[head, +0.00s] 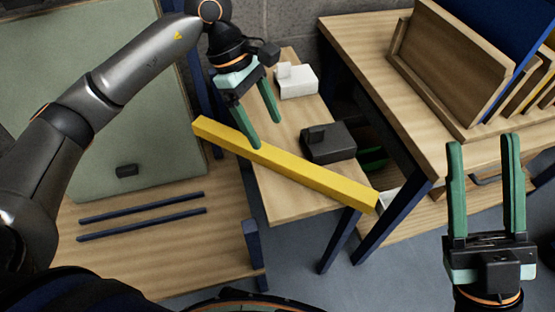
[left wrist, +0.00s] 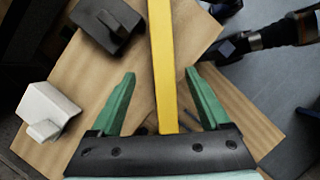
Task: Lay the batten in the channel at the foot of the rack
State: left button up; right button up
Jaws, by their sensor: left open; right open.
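The yellow batten (head: 320,181) lies slantwise across a small wooden table (head: 293,208), its ends sticking out past both sides. My left gripper (head: 266,133) is over it with open jaws pointing down. In the left wrist view the batten (left wrist: 164,50) runs between the two spread green fingers (left wrist: 160,76); whether either finger touches it I cannot tell. Two parallel dark blue rails (head: 142,225) lie on a wooden base in front of a leaning green panel (head: 125,100), with an empty strip between them. My right gripper (head: 485,140) is open and empty at the right, pointing up.
A white block (head: 297,82) and a black block (head: 328,143) stand on the small table behind the batten. A blue post (head: 253,243) rises at the base's right corner. A higher bench (head: 365,40) with a wooden rack of panels (head: 450,60) is at the right.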

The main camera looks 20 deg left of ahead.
aim_at(275, 154)
pick_arm(q)
jog(key=x, duration=0.2)
jog(key=shift+s+d+f, duration=0.1)
jog(key=shift+f, duration=0.25)
jog(key=b+x, duration=0.1)
jog(key=x, duration=0.3)
jog(key=shift+s+f+b, duration=0.15)
jog(key=shift+s+b, duration=0.1)
jog(key=shift+b, duration=0.15)
jog(key=shift+f, duration=0.45)
grip_shut()
jog(key=shift+r, duration=0.1)
